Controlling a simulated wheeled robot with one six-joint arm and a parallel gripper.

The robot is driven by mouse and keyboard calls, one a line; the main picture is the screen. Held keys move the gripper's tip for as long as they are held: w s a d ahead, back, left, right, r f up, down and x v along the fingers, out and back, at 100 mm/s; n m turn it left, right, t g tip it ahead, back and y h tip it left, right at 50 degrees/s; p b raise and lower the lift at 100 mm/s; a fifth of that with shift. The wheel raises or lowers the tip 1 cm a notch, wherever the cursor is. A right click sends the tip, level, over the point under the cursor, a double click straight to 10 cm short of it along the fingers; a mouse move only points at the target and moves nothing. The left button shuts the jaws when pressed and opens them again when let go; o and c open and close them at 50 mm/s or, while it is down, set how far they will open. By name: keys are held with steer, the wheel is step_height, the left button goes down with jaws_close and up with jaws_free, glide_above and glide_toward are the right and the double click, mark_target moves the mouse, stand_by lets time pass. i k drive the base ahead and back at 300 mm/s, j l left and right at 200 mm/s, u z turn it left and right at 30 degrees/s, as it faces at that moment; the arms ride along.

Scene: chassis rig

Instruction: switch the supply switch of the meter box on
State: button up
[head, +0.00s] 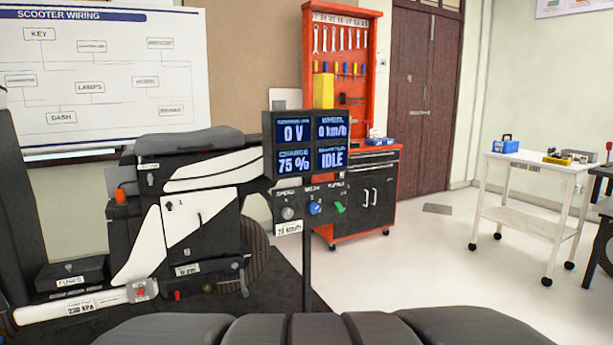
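The meter box (305,143) stands on a thin dark post in the middle of the head view. Its screens read 0 V, 0 km/h, 75 % and IDLE. A grey panel below the screens carries a grey knob (288,213), a blue knob (315,208) and a green switch (340,207). The small label above the green switch, at the right end, appears to read supply. The green lever looks tilted; I cannot tell its position from the lever alone. My gripper is not in view.
A scooter (190,215) stands left of the meter box. A white pump-like tube (80,303) and a dark box (72,275) lie at lower left. A red tool cabinet (365,195) is behind, and a white cart (525,165) stands right.

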mark_target(338, 207)
steer(key=i+z, duration=0.3)
steer(key=i, duration=0.9)
